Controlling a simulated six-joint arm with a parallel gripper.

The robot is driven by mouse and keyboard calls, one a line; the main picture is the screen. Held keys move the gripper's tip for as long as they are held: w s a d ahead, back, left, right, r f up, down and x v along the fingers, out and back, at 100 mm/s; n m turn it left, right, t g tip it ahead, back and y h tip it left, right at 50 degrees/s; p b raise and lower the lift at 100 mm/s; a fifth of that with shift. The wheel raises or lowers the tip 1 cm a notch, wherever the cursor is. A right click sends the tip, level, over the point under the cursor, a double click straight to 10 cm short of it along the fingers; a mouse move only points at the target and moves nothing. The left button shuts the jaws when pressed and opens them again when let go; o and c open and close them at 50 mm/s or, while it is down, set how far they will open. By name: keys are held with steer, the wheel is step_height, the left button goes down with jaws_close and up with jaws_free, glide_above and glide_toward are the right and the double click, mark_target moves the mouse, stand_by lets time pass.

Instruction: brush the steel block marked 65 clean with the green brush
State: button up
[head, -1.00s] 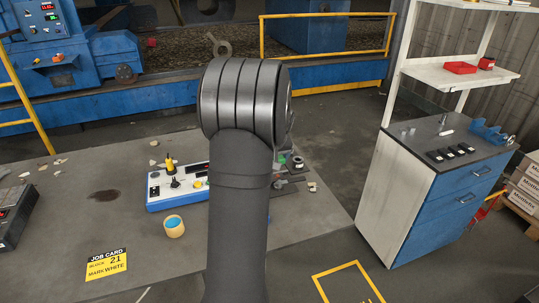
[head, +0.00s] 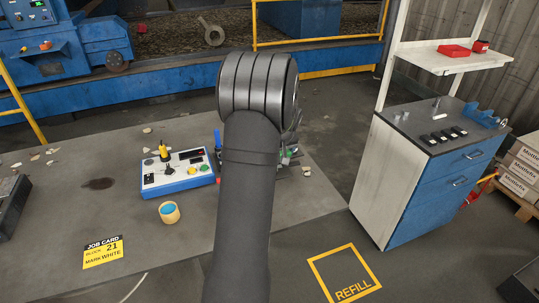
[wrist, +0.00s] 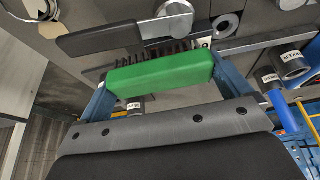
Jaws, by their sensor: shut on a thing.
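In the wrist view the green brush (wrist: 160,74) lies crosswise between the blue fingers of my gripper (wrist: 162,76), which is shut on it. Its dark bristles (wrist: 150,55) show behind the green body, pointing away from the camera. In the head view my arm hides most of the gripper and whatever lies behind it. Steel pieces with small white labels stand near the brush, one at the right (wrist: 291,66) and one partly hidden below it (wrist: 135,107). I cannot read a 65 on any of them.
A blue cabinet (head: 440,190) stands right.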

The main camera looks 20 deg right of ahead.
steer(key=shift+d, duration=0.85)
steer(key=shift+a, duration=3.1)
steer(key=shift+a+r, duration=0.1)
steer(key=shift+r, duration=3.95)
steer(key=s+a+r, duration=0.1)
steer(key=a+r, duration=0.4)
steer(key=a, duration=0.8)
steer(key=s+a+r, duration=0.2)
steer(key=a+r, duration=0.3)
steer(key=a, duration=0.8)
steer(key=shift+a+r, duration=0.15)
steer(key=shift+r, duration=0.05)
